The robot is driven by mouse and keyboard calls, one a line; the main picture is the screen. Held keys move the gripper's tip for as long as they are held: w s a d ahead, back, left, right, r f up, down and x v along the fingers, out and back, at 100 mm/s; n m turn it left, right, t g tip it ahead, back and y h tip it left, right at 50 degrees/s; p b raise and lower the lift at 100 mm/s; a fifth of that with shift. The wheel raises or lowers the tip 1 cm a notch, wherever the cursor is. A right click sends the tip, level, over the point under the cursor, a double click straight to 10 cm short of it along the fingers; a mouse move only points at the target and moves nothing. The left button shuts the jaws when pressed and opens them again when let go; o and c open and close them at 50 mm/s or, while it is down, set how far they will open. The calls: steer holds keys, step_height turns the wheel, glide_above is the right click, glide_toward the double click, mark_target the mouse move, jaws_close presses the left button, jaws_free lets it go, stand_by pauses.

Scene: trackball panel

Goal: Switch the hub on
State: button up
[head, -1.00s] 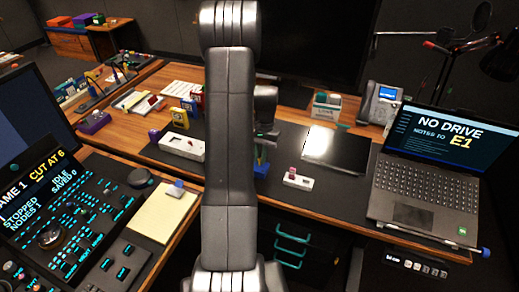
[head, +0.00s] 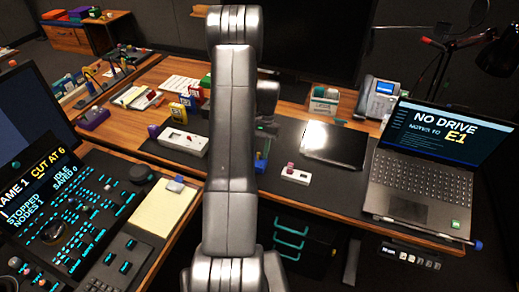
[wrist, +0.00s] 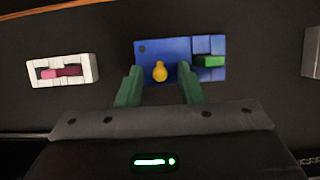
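My gripper (wrist: 160,88) has its two green fingers apart and nothing between the tips that looks held. In the wrist view the fingers point at a blue block (wrist: 186,47) with a yellow knob (wrist: 160,71) and a green piece (wrist: 209,61). The knob appears between the fingers; I cannot tell whether they touch the block. A white box with a pink slider (wrist: 50,74) lies to its left. In the head view my arm hides most of the blue block (head: 261,162). The white box (head: 297,177) is to its right. No label shows which one is the hub.
A longer white box (head: 180,140) lies left of my arm on the dark mat. A laptop (head: 422,190) stands at right, with a dark tablet (head: 334,145) beside it. A control console (head: 75,215) and yellow pad (head: 165,207) are at left.

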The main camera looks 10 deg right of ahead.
steer(key=b+v, duration=0.1)
steer(key=v, duration=1.3)
steer(key=shift+f, duration=0.1)
steer(key=p+x, duration=0.1)
steer(key=x, duration=1.2)
steer(key=shift+s+f, duration=0.1)
steer(key=shift+f, duration=0.1)
steer(key=shift+a+f, duration=0.1)
steer(key=shift+f, duration=0.1)
steer(key=shift+r, duration=0.1)
